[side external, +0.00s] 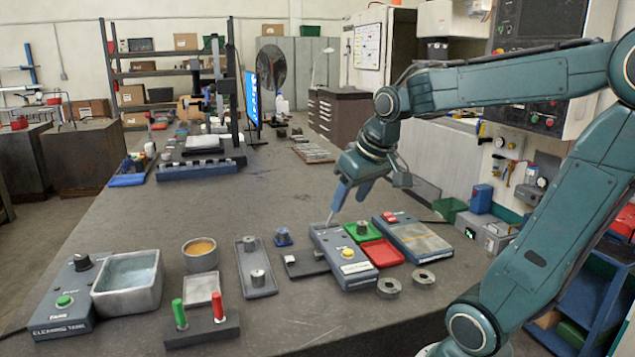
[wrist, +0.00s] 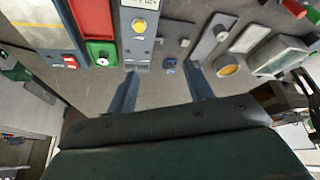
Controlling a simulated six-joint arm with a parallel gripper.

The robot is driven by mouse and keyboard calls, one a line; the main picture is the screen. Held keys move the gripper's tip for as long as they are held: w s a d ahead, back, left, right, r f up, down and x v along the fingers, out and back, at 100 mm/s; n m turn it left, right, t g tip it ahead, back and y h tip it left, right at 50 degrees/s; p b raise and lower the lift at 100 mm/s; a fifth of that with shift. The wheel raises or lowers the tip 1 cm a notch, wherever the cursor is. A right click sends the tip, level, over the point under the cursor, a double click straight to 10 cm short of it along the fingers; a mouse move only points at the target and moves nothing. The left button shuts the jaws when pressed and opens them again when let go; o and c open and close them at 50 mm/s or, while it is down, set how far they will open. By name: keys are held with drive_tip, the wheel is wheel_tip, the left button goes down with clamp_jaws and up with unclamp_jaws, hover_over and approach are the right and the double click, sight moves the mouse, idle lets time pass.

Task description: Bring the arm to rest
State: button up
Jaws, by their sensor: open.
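My gripper (side external: 347,205) is open, with its fingers pointing down above the back edge of a grey-blue box with a yellow button (side external: 342,256). No thing is held. The same box (wrist: 139,40) shows beyond the fingers in the wrist view. In the side view one finger reaches close to the box top; whether it touches cannot be told.
Red (side external: 382,253) and green (side external: 362,232) trays and a blue-grey case (side external: 412,238) stand to the right. A narrow tray (side external: 257,277), a cup (side external: 200,254) and a cleaning tank (side external: 127,282) stand to the left. The bench (side external: 230,195) behind is largely clear.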

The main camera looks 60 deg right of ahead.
drive_tip(key=s+a+f+n+t+y, duration=0.1)
drive_tip(key=s+a+n, duration=0.3)
drive_tip(key=s+a, duration=0.4)
drive_tip(key=a+y, duration=0.1)
drive_tip(key=a, duration=0.3)
drive_tip(key=shift+a+f, duration=0.2)
